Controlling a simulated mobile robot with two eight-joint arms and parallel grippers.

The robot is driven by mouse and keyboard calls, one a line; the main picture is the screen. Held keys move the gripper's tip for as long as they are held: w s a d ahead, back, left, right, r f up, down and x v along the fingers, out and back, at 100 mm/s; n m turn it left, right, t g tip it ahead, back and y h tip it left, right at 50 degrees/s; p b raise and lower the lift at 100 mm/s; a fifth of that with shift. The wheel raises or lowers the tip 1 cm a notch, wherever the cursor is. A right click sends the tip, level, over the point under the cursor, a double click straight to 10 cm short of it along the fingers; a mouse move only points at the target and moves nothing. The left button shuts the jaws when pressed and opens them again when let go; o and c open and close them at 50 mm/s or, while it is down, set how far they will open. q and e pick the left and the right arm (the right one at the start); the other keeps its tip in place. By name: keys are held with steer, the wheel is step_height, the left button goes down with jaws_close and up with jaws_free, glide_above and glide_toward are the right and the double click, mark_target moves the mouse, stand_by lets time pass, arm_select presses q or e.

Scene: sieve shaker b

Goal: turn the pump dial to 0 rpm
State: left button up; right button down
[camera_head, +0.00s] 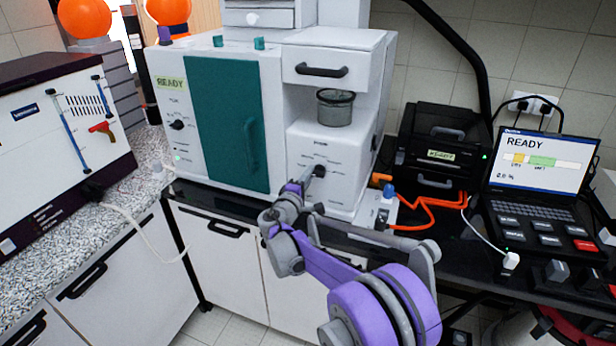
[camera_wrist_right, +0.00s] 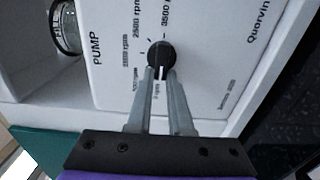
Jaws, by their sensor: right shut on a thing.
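The pump dial (camera_wrist_right: 161,52) is a round black knob on the white PUMP panel (camera_wrist_right: 203,62), seen up close and turned sideways in the right wrist view. A white mark on the dial points down in that view, between my fingers. Labels for 2500 rpm and 3500 rpm read clearly; the small label below the dial is too small to read surely. My right gripper (camera_wrist_right: 160,74) is shut on the dial, one finger at each side. In the head view the right gripper (camera_head: 306,181) reaches the dial (camera_head: 320,171) from the front left. My left gripper is not in view.
A clear jar (camera_head: 335,107) sits in the recess above the panel. The teal door (camera_head: 226,125) is left of it. To the right are orange tubing (camera_head: 425,210), a black box (camera_head: 440,145) and a laptop (camera_head: 540,160) reading READY on the black bench.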

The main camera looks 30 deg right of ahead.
steer(key=shift+d+r, duration=0.1)
steer(key=shift+d, duration=0.1)
steer(key=c, duration=0.8)
jaws_free()
steer(key=shift+s, duration=0.15)
steer(key=b+v, duration=0.1)
steer(key=v, duration=1)
steer(key=shift+a, duration=0.1)
